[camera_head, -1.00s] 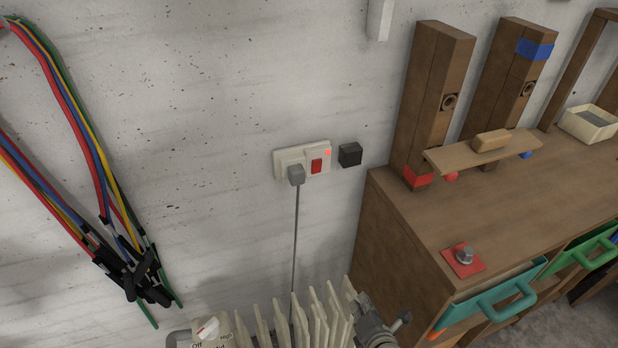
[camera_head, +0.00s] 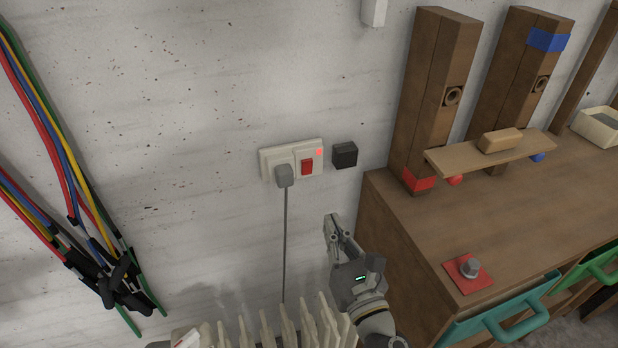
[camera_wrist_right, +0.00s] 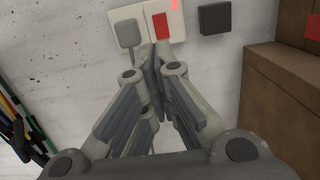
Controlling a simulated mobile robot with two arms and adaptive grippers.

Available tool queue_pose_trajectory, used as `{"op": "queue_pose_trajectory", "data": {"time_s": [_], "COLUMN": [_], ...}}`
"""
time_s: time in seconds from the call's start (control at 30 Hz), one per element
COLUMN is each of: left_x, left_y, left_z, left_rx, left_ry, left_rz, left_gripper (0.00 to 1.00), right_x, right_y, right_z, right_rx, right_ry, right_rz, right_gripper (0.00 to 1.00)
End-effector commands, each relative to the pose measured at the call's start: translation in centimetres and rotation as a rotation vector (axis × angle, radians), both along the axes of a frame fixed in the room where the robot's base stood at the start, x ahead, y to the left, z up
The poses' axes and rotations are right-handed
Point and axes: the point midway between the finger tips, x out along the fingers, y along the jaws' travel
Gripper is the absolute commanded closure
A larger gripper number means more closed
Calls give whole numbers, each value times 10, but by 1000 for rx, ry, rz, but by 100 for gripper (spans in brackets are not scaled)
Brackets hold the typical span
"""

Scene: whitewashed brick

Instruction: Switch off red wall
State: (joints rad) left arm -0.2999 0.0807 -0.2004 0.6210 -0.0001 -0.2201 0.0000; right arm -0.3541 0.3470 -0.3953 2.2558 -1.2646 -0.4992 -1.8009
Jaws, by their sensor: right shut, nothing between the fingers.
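The red wall switch (camera_head: 307,167) is a red rocker in a white plate on the wall, with a lit red light (camera_head: 319,152) at its upper right. A grey plug (camera_head: 284,176) sits in the socket half to its left. The switch also shows at the top of the right wrist view (camera_wrist_right: 160,26). My right gripper (camera_head: 333,222) is shut and empty, below and a little right of the switch in the head view. In the wrist view its fingertips (camera_wrist_right: 158,62) point up toward the switch, just below it. My left gripper is not in view.
A black box (camera_head: 345,155) is on the wall right of the plate. A ribbed heater (camera_head: 290,328) stands below, with the plug's cord hanging toward it. A wooden cabinet (camera_head: 400,250) is at the right. Colored cables (camera_head: 70,190) hang at the left.

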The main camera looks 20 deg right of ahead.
Motion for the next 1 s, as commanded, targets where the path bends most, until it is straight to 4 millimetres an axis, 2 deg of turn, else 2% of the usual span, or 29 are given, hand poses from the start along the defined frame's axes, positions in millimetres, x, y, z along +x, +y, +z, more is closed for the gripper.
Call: {"op": "queue_pose_trajectory", "data": {"time_s": [0.27,0.47,0.8,1.0], "left_x": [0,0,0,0], "left_y": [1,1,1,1], "left_z": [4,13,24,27], "left_rx": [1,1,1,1], "left_ry": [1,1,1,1], "left_rz": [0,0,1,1], "left_gripper": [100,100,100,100], "right_x": [10,40,99,127], "right_y": [0,1,3,4], "right_z": [2,8,14,16], "right_rx": [2,2,3,4], "right_ry": [0,-2,-2,1], "right_rz": [0,-1,-1,-1], "right_gripper": [100,100,100,100]}}
